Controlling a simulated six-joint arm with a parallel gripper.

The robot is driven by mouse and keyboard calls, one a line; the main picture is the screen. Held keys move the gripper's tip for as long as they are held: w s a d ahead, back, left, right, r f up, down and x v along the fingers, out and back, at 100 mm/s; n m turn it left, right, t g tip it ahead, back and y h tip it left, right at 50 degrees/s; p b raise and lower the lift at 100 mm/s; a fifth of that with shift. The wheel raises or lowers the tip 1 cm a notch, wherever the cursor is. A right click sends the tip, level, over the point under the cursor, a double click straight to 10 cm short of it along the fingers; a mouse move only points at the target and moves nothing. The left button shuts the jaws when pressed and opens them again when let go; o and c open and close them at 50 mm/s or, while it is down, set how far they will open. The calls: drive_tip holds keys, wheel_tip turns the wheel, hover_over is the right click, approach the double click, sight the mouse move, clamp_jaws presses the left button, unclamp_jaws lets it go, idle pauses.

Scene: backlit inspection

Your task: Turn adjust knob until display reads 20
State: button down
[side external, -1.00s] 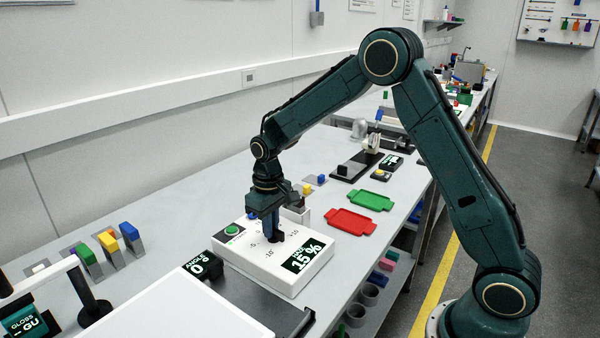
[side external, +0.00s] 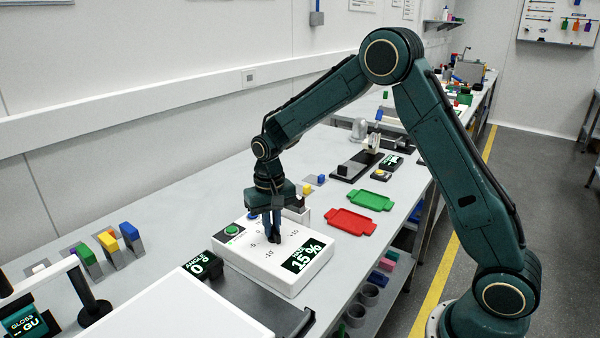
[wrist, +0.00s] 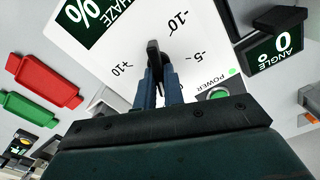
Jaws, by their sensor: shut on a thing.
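The white meter box (side external: 255,267) sits on the bench, with dial marks -10, -5 and +10 around a black adjust knob (wrist: 154,52). Its display (side external: 303,256) reads HAZE 15 %. My gripper (side external: 273,238) points down over the box and is shut on the knob, with a blue finger on each side. In the wrist view the gripper (wrist: 157,80) reaches up from the lower edge to the knob, and the display (wrist: 88,14) is cut off at the top, showing only HAZE and the percent sign. In the side view the fingers mostly hide the knob.
A green power button (side external: 232,230) is on the same box. An angle display (side external: 200,267) reading 0° stands to its left. Red (side external: 350,222) and green (side external: 370,200) trays lie to the right. A white panel (side external: 180,310) fills the front.

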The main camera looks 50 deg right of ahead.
sight(273, 226)
drive_tip(key=m, duration=0.6)
drive_tip(key=shift+d+m, duration=0.15)
drive_tip(key=shift+m, duration=0.25)
drive_tip(key=shift+s, duration=0.1)
drive_tip(key=c, duration=1.5)
unclamp_jaws()
drive_tip(key=shift+r, duration=0.15)
wheel_tip(273, 226, up, 14)
drive_tip(key=shift+f, duration=0.2)
drive_tip(key=shift+s, duration=0.1)
